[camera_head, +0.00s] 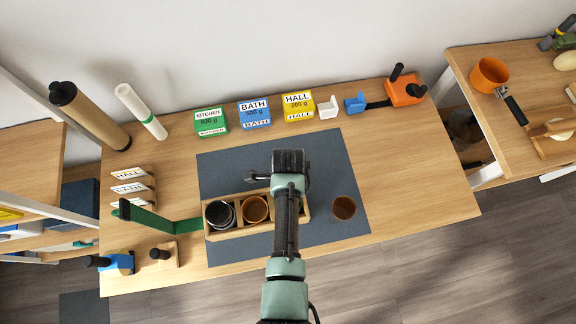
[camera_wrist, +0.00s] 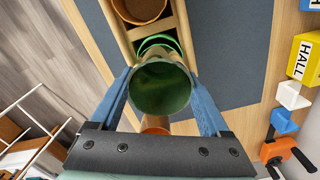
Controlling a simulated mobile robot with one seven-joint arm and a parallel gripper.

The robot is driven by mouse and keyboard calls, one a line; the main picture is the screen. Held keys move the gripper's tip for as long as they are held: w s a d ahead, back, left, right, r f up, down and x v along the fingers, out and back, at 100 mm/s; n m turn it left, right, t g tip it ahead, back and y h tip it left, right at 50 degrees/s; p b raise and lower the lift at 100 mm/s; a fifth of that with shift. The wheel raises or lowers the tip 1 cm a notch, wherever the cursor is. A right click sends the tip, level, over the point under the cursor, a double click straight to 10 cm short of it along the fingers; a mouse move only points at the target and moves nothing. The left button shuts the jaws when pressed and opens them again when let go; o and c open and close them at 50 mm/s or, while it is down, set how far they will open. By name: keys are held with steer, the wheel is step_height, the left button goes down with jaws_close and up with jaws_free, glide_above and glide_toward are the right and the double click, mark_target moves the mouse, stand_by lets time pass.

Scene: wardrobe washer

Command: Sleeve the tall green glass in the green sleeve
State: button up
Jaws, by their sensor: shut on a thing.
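My gripper (camera_wrist: 160,88) has its two blue fingers shut on a tall round vessel with a dark green inside, which I take as the tall green glass (camera_wrist: 159,90). Its open rim faces the wrist camera. Just beyond it, in a compartment of the wooden holder (camera_head: 219,235), a bright green curved rim shows, likely the green sleeve (camera_wrist: 158,40). The glass hides most of that rim, so I cannot tell whether they touch or overlap.
The holder's other compartments carry a grey vessel (camera_head: 219,214) and a brown one (camera_head: 254,209). Another brown vessel (camera_head: 343,208) stands on the dark mat (camera_head: 335,160) to the right. A green bent strip (camera_head: 160,220) lies left. Labelled boxes (camera_head: 298,105) line the back.

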steer(key=shift+f+b, duration=1.9)
steer(key=shift+f, duration=0.55)
steer(key=o, duration=1.4)
steer(key=shift+r, duration=0.15)
step_height(320, 180, up, 13)
steer(key=shift+f, duration=0.1)
